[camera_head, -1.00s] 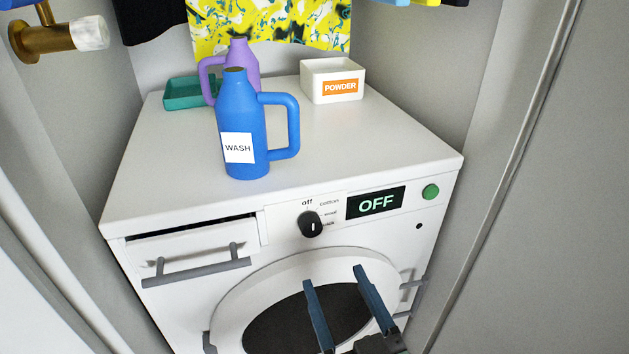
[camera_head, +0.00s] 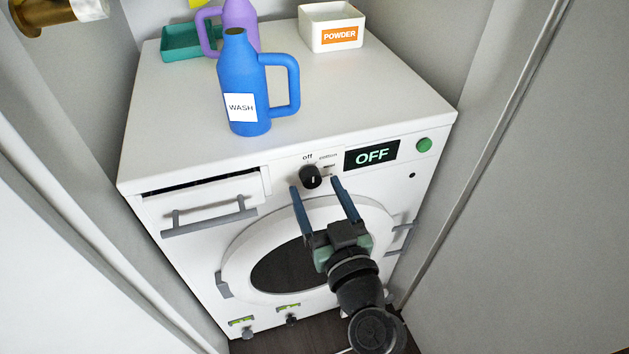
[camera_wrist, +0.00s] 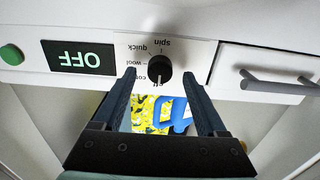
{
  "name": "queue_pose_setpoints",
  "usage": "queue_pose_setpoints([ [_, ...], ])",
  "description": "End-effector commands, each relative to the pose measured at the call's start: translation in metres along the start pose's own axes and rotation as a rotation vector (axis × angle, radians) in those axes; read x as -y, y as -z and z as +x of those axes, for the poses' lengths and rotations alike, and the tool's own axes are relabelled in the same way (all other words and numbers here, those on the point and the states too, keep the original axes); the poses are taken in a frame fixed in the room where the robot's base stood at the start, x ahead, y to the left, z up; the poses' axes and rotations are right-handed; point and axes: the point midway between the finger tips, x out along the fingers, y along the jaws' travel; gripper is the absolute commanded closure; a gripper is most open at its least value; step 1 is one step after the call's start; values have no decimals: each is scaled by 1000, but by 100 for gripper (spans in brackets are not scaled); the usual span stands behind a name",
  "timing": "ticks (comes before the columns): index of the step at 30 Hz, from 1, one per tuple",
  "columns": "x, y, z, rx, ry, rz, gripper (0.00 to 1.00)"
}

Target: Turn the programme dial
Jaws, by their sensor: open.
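The black programme dial (camera_head: 311,176) sits on the washer's front panel, left of the display (camera_head: 371,155), which reads OFF. Its white mark lines up with "off" in the wrist view, where the dial (camera_wrist: 159,69) shows just beyond my fingertips. My gripper (camera_head: 316,186) is open and empty, with one finger either side of the dial's lower part in the head view. In the wrist view the fingertips (camera_wrist: 160,73) also flank the dial with gaps on both sides. I cannot tell whether they reach past its front face.
A detergent drawer (camera_head: 209,207) with a grey handle stands slightly open left of the dial. A green button (camera_head: 424,145) is at the right. A blue WASH jug (camera_head: 245,85) and a POWDER box (camera_head: 331,27) stand on top. Cupboard walls flank the washer.

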Motion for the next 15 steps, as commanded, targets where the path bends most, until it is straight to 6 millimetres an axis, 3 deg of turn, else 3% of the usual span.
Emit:
queue_pose_setpoints([
  [6,0,0,20,-1,0,1,25],
  [15,0,0,22,0,0,1,25],
])
